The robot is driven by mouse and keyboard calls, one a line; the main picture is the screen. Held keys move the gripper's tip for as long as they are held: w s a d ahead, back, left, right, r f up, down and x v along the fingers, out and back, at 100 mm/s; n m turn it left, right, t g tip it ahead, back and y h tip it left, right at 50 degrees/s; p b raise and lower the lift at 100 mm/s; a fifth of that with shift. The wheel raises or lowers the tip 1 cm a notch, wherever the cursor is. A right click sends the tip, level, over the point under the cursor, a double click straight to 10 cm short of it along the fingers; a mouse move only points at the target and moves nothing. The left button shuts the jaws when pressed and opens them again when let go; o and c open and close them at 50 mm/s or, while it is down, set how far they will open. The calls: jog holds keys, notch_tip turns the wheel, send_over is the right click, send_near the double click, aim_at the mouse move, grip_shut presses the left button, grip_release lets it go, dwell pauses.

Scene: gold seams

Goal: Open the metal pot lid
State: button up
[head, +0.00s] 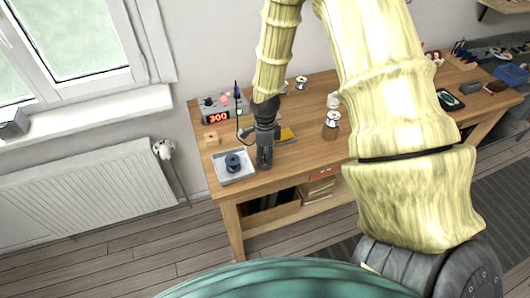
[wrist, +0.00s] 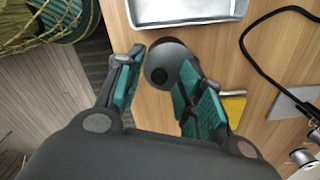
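A dark grey round metal pot with a lid (wrist: 172,52) stands on the wooden workbench. In the wrist view a darker round spot, likely the lid's knob (wrist: 159,76), shows on it. My gripper (wrist: 160,68) is open around it, one teal-padded finger on each side. A narrow gap shows at the left finger; the right finger overlaps its edge, and I cannot tell if it touches. In the head view my gripper (head: 264,160) points down at the bench's front left, just right of the tray, and hides most of the pot. The lid appears to sit on the pot.
A pale tray (head: 234,178) holding a dark blue spool (head: 233,161) is just left of my gripper. A soldering station (head: 222,106) reading 300 stands behind, with a black cable. A brown jar (head: 331,128) stands farther right.

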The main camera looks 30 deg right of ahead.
grip_shut()
jog(key=shift+r, duration=0.1)
dwell(0.4)
jog(key=shift+w+d+r+g+p, duration=0.1)
jog(key=shift+w+r+g+p, duration=0.2)
jog(key=shift+g+p, duration=0.3)
jog(key=shift+w+r+g+y+p, duration=0.25)
jog(key=shift+w+g+y+p, duration=0.2)
jog(key=shift+g, duration=0.55)
jog(key=g, duration=0.1)
jog(key=w+g, duration=0.1)
jog(key=shift+d+r+g+y, duration=0.2)
jog(key=shift+g+y, duration=0.05)
jog(key=shift+g, duration=0.05)
jog(key=w+g+b, duration=0.1)
jog(key=g, duration=0.1)
jog(key=w+g+y+b, duration=0.1)
jog(key=g+b, duration=0.1)
jog(key=shift+d, duration=0.2)
jog(key=g+b, duration=0.1)
jog(key=w+g+b, duration=0.1)
jog(key=g+b, duration=0.1)
jog(key=w+g+y+b, duration=0.1)
jog(key=g+b, duration=0.1)
jog(key=shift+d+f, duration=0.15)
jog(key=shift+d, duration=0.1)
